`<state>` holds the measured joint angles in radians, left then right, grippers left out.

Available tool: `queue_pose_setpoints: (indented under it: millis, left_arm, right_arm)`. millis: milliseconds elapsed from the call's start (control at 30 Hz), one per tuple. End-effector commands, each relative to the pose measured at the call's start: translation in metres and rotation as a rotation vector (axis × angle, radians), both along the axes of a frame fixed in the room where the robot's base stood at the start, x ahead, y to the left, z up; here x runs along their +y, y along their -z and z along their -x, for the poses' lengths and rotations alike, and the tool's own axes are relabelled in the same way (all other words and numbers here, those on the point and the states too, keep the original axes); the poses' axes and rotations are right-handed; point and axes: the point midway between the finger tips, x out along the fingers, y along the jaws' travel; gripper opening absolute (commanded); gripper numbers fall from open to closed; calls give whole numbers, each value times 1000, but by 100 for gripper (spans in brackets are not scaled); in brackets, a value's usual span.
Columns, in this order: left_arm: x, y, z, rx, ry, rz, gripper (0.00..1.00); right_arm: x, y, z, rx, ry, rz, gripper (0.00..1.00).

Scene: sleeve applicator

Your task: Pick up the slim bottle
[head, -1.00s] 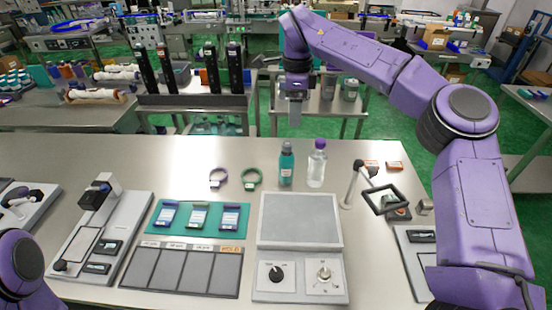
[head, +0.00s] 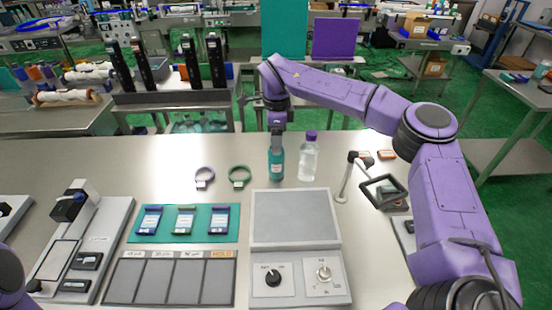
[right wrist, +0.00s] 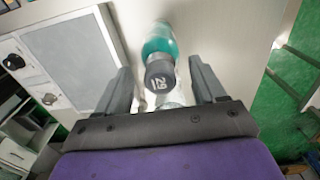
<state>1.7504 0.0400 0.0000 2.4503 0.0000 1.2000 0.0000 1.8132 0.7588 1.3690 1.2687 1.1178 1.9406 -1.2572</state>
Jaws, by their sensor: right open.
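Two bottles stand upright on the steel table. One is a teal bottle (head: 276,165) with a grey cap. The other is a clear bottle (head: 308,160) with a purple cap, just to its right; the frames do not label either as the slim one. My right gripper (head: 277,132) is directly above the teal bottle, pointing down, its tips near the cap. In the right wrist view, the open jaws (right wrist: 160,68) flank the teal bottle's cap (right wrist: 160,77), marked with a number; contact cannot be told. My left gripper is out of view.
A grey device with knobs (head: 296,215) stands in front. A stand with a square frame (head: 383,190) is to the right. A teal mat (head: 166,226) holds small packs.

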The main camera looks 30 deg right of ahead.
Motion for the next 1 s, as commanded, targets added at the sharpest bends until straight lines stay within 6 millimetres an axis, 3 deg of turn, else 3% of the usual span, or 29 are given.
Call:
queue_pose_setpoints:
  millis: [267,367,500,833,1000]
  left_arm:
    - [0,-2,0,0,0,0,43]
    - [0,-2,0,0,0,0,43]
    - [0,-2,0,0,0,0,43]
    - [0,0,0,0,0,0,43]
    - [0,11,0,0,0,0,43]
  right_arm:
    - [0,10,0,-1,0,0,69]
    - [0,10,0,-1,0,0,43]
    - [0,10,0,-1,0,0,0]
    - [0,8,0,-2,0,0,0]
    - [0,-7,-1,-7,1,1,0]
